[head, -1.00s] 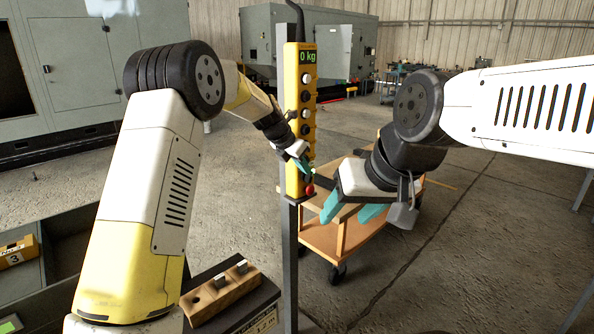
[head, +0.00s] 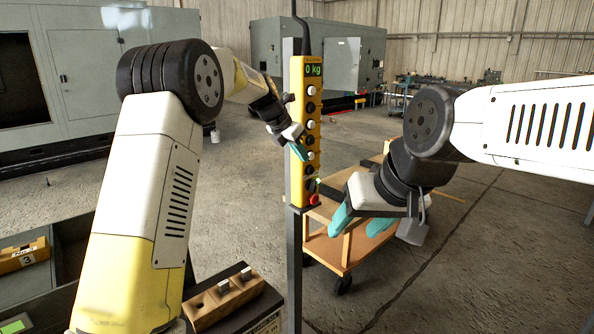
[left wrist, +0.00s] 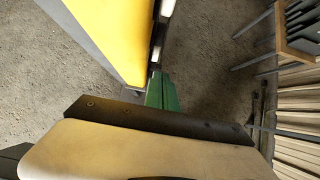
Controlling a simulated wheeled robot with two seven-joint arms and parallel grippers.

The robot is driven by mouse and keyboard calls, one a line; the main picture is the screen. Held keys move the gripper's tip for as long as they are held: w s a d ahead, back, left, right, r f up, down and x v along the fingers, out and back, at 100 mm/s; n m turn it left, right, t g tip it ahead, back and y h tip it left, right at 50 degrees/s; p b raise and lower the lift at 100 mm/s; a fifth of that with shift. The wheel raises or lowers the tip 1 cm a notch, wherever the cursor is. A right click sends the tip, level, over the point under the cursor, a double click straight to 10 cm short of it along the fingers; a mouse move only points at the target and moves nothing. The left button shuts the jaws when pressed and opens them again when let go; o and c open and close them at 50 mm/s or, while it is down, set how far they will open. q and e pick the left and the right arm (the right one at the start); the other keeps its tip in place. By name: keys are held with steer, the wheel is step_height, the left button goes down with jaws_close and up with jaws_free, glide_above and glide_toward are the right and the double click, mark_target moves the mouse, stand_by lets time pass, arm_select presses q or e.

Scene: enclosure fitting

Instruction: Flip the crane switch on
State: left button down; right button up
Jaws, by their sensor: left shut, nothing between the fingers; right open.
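The yellow crane pendant (head: 296,185) hangs upright in front of a grey post. It has a green "0 kg" display (head: 314,70), a column of black and white buttons (head: 311,108) and a red knob (head: 313,199) at the bottom. A small dark part with a pale tip (head: 318,183) is just above the knob; its switch position is unclear. My left gripper (head: 301,153) is shut and empty, its teal fingertips at the pendant's lower half; contact cannot be told. In the left wrist view its fingers (left wrist: 162,93) are beside the yellow pendant (left wrist: 115,35). My right gripper (head: 358,222) is open and empty, right of the pendant.
A wooden cart (head: 335,250) stands behind the pendant and my right gripper. Large grey cabinets stand behind. Floor between is open.

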arm_select(q)
step_height(320, 180, up, 3)
steer(key=shift+w+d, duration=0.1)
stand_by(0.3)
